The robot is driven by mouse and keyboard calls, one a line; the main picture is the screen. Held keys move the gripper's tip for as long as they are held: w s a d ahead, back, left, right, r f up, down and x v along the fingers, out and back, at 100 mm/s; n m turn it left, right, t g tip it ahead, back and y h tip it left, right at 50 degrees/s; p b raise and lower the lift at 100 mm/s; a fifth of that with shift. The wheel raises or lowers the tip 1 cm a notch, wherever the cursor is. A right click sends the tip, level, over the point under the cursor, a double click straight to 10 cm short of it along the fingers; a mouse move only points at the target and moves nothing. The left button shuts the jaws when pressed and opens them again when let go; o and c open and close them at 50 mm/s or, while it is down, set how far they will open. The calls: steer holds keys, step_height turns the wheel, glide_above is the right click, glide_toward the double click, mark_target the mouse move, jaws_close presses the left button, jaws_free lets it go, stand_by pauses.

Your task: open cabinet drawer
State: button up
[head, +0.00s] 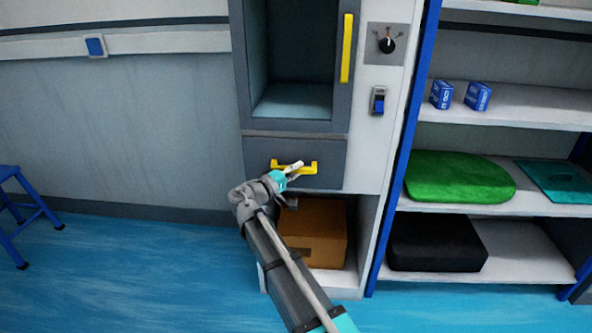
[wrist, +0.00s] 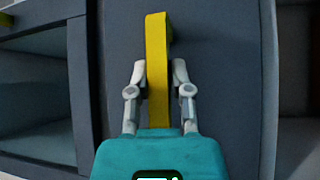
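The cabinet drawer (head: 312,148) is a dark grey front below an open compartment and looks shut, flush with the cabinet. Its yellow handle (head: 309,168) is a horizontal bar. My gripper (head: 297,167) is at the middle of the handle in the head view and hides part of it. In the wrist view the handle (wrist: 157,75) runs upright between the two fingers of my gripper (wrist: 160,72). The fingers are open, one on each side of the handle, with narrow gaps. The drawer front (wrist: 222,80) lies behind them.
A brown box (head: 318,232) sits in the open space under the drawer. A shelf unit at right holds a green seat-shaped item (head: 458,178), a black item (head: 436,243) and two small blue boxes. A blue stool (head: 28,212) stands far left. The blue floor between is clear.

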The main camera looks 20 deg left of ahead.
jaws_close()
